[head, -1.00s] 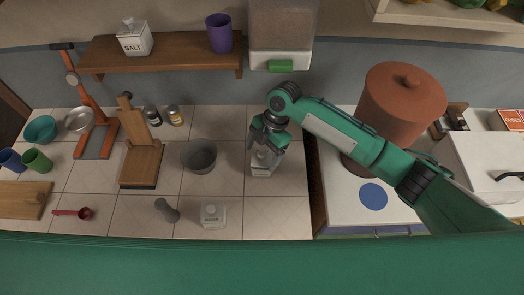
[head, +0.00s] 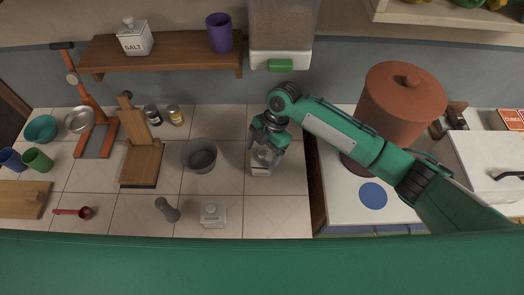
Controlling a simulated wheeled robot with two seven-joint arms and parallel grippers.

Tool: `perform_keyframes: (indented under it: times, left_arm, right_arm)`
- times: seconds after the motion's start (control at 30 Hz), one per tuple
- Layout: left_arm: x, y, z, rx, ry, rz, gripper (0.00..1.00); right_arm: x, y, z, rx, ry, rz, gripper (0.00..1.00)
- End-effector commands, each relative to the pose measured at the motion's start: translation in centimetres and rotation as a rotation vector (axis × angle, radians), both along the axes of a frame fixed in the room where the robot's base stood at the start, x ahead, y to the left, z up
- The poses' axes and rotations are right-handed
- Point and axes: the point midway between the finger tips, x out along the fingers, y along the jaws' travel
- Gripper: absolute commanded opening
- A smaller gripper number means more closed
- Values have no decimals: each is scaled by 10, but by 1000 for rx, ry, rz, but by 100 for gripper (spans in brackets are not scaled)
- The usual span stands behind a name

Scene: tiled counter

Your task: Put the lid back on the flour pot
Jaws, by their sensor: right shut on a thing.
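A small white square pot (head: 261,170) stands on the tiled counter beneath my right gripper; I take it as the flour pot, though no label is readable. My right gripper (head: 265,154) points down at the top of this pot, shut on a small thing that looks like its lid. The fingers mostly hide the lid, and I cannot tell whether it touches the pot's rim. A second white pot (head: 212,215) stands nearer the front edge, with a lid with a knob on it. My left gripper is not in view.
A grey bowl (head: 200,156) stands left of the pot, and a grey shaker (head: 167,209) lies front left. A dispenser (head: 281,40) hangs above. A salt pot (head: 135,40) sits on the shelf. A large terracotta pot (head: 398,105) is at right. Tiles around the gripper are clear.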

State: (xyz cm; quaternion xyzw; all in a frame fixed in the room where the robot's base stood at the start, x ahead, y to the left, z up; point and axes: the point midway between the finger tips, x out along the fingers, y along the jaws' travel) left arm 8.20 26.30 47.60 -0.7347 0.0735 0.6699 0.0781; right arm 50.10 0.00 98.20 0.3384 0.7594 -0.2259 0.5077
Motion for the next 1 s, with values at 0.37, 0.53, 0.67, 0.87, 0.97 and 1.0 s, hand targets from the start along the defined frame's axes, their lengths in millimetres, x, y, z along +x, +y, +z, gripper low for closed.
perform_keyframes:
  times: [0.37,0.53,0.67,0.87,0.97,1.0]
  left_arm:
    - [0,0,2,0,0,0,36]
    - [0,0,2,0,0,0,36]
    - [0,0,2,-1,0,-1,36]
    - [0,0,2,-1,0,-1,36]
    - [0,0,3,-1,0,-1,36]
    - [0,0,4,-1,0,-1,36]
  right_arm:
    - [0,0,0,0,0,0,59]
    - [0,0,0,0,0,0,93]
    - [0,0,0,0,0,0,100]
    - [0,0,0,0,0,0,100]
    - [0,0,1,0,0,0,100]
    - [0,0,2,0,0,0,100]
